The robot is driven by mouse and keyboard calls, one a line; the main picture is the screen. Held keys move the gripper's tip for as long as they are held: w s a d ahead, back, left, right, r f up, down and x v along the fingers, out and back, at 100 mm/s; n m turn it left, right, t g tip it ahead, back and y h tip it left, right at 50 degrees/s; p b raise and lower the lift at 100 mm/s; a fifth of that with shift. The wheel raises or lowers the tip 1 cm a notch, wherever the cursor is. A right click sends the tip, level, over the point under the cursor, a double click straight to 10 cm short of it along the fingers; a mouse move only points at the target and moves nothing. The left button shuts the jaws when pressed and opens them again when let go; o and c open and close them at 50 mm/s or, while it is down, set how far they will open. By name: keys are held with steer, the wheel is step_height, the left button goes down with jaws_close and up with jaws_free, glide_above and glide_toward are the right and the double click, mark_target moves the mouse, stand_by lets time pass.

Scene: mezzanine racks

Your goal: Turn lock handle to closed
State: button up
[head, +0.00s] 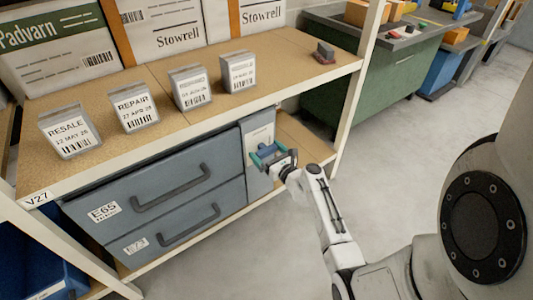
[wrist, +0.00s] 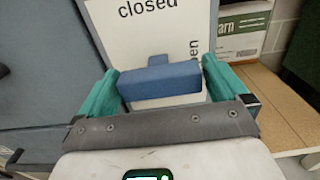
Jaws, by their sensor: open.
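The lock handle (wrist: 160,82) is a blue bar on a white plate (wrist: 150,35) marked "closed" at the top; a partly hidden word ending in "en" runs up its right side. In the wrist view the bar lies crosswise and its small tab points up towards "closed". My gripper (wrist: 160,85) has teal fingers, open, one at each end of the bar; I cannot tell whether they touch it. In the head view my gripper (head: 268,157) is at the blue handle (head: 265,151) on the narrow cabinet front, which it partly hides.
Two grey-blue drawers (head: 170,205) with dark pull handles are left of the lock. A shelf board (head: 120,85) above holds several labelled blocks and a stamp (head: 324,54). A white rack post (head: 358,90) stands right of my gripper. The floor (head: 410,130) to the right is clear.

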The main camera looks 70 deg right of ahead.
steer(key=shift+w, duration=0.1)
steer(key=shift+c, duration=0.2)
steer(key=c, duration=0.7)
steer(key=shift+n, duration=0.4)
steer(key=n+b, duration=0.2)
steer(key=n, duration=0.1)
steer(key=shift+w+f+n, duration=0.1)
steer(key=shift+f+n, duration=0.1)
steer(key=shift+n, duration=0.1)
steer(key=n+b, duration=0.3)
steer(key=n, duration=0.1)
steer(key=shift+n, duration=0.3)
steer(key=n+b, duration=0.3)
steer(key=n, duration=0.2)
steer(key=shift+r+n+b, duration=0.1)
steer(key=shift+n+b, duration=1.2)
steer(key=shift+n, duration=0.7)
